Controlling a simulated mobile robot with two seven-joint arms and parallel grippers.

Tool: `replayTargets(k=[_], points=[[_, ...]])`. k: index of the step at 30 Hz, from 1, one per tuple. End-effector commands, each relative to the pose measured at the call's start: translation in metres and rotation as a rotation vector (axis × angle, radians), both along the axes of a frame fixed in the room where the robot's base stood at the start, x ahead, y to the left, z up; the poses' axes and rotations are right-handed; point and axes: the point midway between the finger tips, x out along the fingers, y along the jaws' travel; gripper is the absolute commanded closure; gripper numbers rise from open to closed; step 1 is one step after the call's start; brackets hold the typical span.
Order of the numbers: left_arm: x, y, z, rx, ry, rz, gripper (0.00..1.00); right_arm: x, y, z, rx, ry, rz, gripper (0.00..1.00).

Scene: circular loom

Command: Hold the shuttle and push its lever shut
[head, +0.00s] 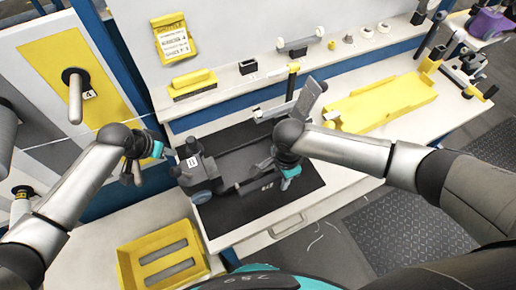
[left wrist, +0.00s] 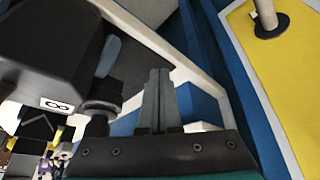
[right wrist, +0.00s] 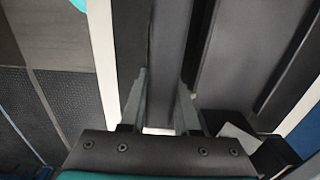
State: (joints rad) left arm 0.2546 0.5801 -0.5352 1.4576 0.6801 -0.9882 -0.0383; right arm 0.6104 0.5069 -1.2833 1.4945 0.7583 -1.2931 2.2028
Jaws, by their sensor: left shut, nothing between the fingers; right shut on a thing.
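The shuttle (head: 202,172) is a dark grey body with a white number label and grey-blue wheels, lying on a black mat (head: 232,217). Its labelled end also shows close up in the left wrist view (left wrist: 50,65). My left gripper (head: 165,152) is shut and empty beside that end, apart from it; its fingertips (left wrist: 158,75) show together. My right gripper (head: 283,180) is shut on a long dark grey bar (right wrist: 170,45), apparently part of the shuttle; its fingers (right wrist: 160,85) stand on both sides of it. I cannot tell which part is the lever.
A yellow tray (head: 165,262) stands front left and a yellow fixture (head: 385,103) back right. A yellow panel with a peg (head: 75,85) rises at the left. A blue post (head: 115,60) stands behind my left gripper. A drawer handle (head: 287,226) is at the front.

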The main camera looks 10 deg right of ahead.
Motion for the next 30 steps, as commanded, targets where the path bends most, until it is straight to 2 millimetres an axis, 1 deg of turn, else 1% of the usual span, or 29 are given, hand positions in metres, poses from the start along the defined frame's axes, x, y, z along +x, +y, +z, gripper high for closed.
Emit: replayTargets(k=[1, 3, 5, 6, 8, 9, 12, 15, 19, 23, 26, 30], points=[[0.004, -0.007, 0.022, 0.011, 0.0, -0.063, 1.0, -0.006, -0.002, -0.006, -0.006, 0.013, 0.0, 1.0], [0.001, -0.018, 0.046, 0.031, 0.018, -0.151, 1.0, -0.006, -0.002, -0.006, -0.006, 0.013, 0.0, 1.0], [-0.006, -0.025, 0.065, 0.054, 0.037, -0.228, 1.0, -0.006, -0.002, -0.006, -0.006, 0.013, 0.0, 1.0], [-0.012, -0.029, 0.077, 0.074, 0.053, -0.283, 1.0, -0.006, -0.002, -0.006, -0.006, 0.013, 0.0, 1.0], [-0.023, -0.034, 0.094, 0.104, 0.077, -0.363, 1.0, -0.006, -0.002, -0.006, -0.006, 0.013, 0.0, 1.0], [-0.031, -0.036, 0.105, 0.126, 0.097, -0.417, 1.0, -0.006, -0.002, -0.006, -0.006, 0.013, 0.0, 1.0], [-0.055, -0.036, 0.128, 0.188, 0.147, -0.543, 1.0, -0.006, -0.002, -0.006, -0.006, 0.013, 0.0, 1.0], [-0.078, -0.033, 0.145, 0.247, 0.196, -0.651, 1.0, -0.006, -0.002, -0.006, -0.006, 0.013, 0.0, 1.0], [-0.101, -0.026, 0.161, 0.309, 0.249, -0.75, 1.0, -0.006, -0.002, -0.006, -0.007, 0.012, 0.001, 1.0], [-0.114, -0.021, 0.168, 0.343, 0.28, -0.802, 1.0, -0.006, -0.002, -0.006, -0.007, 0.012, 0.001, 1.0], [-0.117, -0.02, 0.167, 0.351, 0.289, -0.815, 1.0, -0.006, -0.002, -0.006, -0.007, 0.012, 0.001, 1.0], [-0.118, -0.02, 0.154, 0.349, 0.293, -0.814, 1.0, -0.006, -0.002, -0.006, -0.007, 0.013, 0.001, 1.0]])
